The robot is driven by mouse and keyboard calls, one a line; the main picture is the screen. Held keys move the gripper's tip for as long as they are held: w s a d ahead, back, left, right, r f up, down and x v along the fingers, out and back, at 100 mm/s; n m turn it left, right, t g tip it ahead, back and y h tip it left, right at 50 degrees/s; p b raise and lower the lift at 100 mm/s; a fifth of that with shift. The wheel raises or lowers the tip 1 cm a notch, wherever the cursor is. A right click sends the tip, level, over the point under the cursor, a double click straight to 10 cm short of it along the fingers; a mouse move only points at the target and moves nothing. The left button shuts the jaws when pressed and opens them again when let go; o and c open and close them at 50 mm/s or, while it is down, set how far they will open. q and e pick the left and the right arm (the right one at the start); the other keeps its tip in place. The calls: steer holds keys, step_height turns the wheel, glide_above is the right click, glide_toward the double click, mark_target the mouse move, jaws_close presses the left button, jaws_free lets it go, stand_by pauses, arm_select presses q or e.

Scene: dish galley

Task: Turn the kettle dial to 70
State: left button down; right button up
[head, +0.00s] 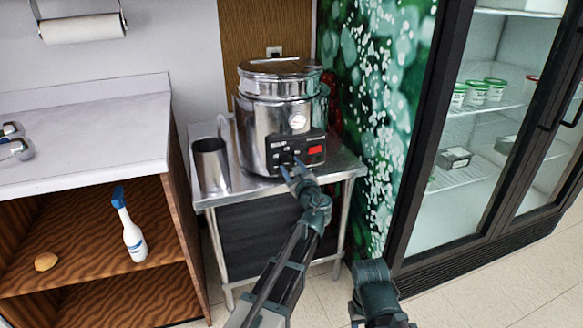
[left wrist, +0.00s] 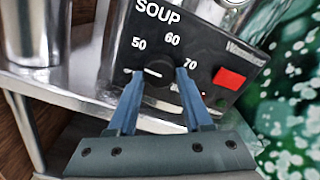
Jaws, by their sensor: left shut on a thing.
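The kettle (head: 262,130) is a shiny steel soup kettle with a lid, standing on a steel table. Its black control panel (head: 283,152) faces me; the left wrist view shows the word SOUP and the numbers 50, 60 and 70 around a dark round dial (left wrist: 158,73). A short pale mark lies at the dial's left; I cannot tell which number the dial points to. My left gripper (head: 291,168) is at the panel's lower part. In the left wrist view its blue fingers (left wrist: 157,76) are shut on the dial, one on each side. My right gripper's fingers do not show.
A steel cup (head: 210,165) stands on the steel table (head: 338,167) left of the kettle. A red square (left wrist: 229,78) sits on the panel right of the dial. A glass-door fridge (head: 480,120) stands at the right, a wooden shelf unit with a spray bottle (head: 133,235) at the left.

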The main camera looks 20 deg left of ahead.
arm_select(q)
steer(key=m, duration=0.4)
steer(key=shift+s+m, duration=0.15)
steer(key=shift+m, duration=0.25)
steer(key=shift+f+m, duration=0.1)
steer(key=shift+m, duration=0.2)
steer(key=shift+c, duration=1.7)
jaws_free()
steer(key=v, duration=1.3)
steer(key=shift+s+d, duration=0.2)
steer(key=shift+s, duration=0.1)
